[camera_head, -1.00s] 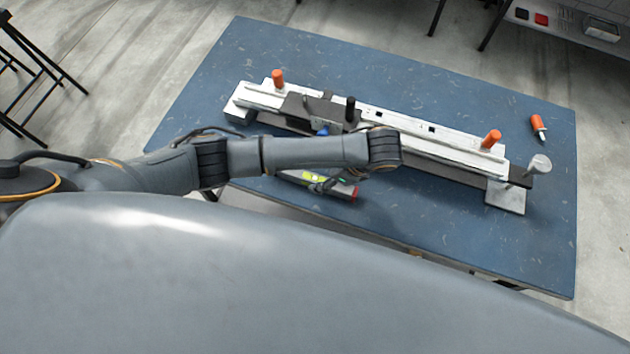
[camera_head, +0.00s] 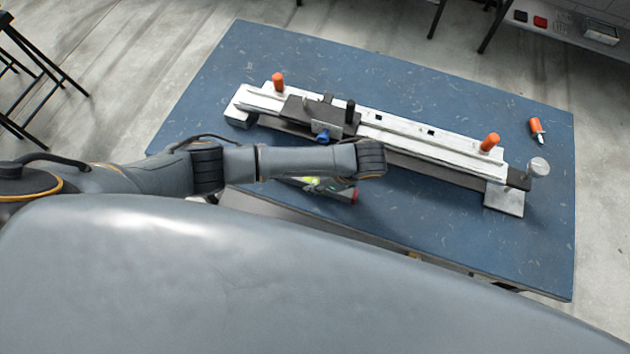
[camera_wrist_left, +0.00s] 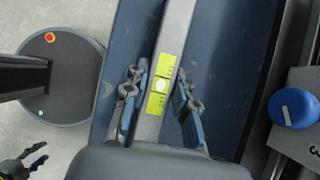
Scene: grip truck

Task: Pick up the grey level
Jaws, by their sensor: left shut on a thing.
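The grey level (camera_wrist_left: 177,32) has a yellow-green panel with a round vial and runs lengthwise through the left wrist view. In the head view the level (camera_head: 343,193) lies at the table's near edge, with a red end showing and its other end hidden by my arm. My left gripper (camera_wrist_left: 160,92) has one finger on each side of the level at the panel and is shut on it. In the head view this gripper (camera_head: 322,186) is mostly covered by my forearm. My right gripper (camera_wrist_left: 27,161) shows at the lower left of the wrist view, fingers apart and empty.
A long metal rail fixture (camera_head: 400,128) with orange knobs and a blue knob (camera_wrist_left: 294,108) lies across the blue table (camera_head: 440,230), just behind my left arm. An orange-handled tool (camera_head: 537,130) lies at the right. The table's front right is clear.

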